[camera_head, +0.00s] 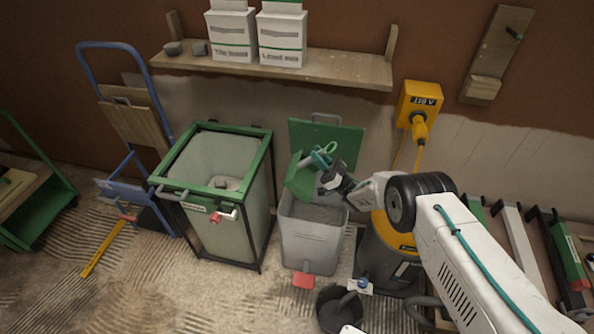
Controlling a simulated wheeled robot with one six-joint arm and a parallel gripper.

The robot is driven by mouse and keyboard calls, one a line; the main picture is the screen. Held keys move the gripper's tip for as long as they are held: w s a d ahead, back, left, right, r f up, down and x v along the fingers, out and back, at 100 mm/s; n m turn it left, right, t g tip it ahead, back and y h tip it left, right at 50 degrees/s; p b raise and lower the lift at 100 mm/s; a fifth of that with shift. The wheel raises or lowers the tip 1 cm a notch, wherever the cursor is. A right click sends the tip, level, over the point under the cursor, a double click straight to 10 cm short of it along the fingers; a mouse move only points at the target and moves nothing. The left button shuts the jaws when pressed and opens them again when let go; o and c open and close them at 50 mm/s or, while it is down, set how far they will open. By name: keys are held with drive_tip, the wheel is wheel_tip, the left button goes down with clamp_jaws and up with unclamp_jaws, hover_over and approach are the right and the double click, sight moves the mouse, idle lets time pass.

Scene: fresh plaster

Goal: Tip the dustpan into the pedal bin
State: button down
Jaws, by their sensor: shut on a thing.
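The pedal bin (309,245) is a grey box in the middle, with a red pedal (303,281) at its foot. Its green lid (345,137) stands open against the wall, and the bin's mouth is uncovered. The green dustpan (299,181) is above the left part of the bin's mouth, tilted. My gripper (325,175) is shut on the dustpan near its teal handle (321,156), reaching in from the right. I cannot make out any debris in the dustpan, and the inside of the bin is mostly hidden.
A green-framed sack holder (268,205) stands left of the bin. A yellow and black vacuum (390,258) stands close on the right, with a dark bucket (338,312) in front. A shelf (335,68) with boxes hangs above.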

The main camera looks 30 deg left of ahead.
wheel_tip(320, 180, up, 3)
drive_tip(key=n+h, duration=0.1)
drive_tip(key=h, duration=0.2)
drive_tip(key=n+g+h, duration=0.1)
drive_tip(key=h, duration=0.2)
drive_tip(key=shift+r+n+h, duration=0.2)
drive_tip(key=shift+n+h, duration=0.1)
drive_tip(key=shift+r+h, duration=0.2)
drive_tip(key=shift+h, duration=0.8)
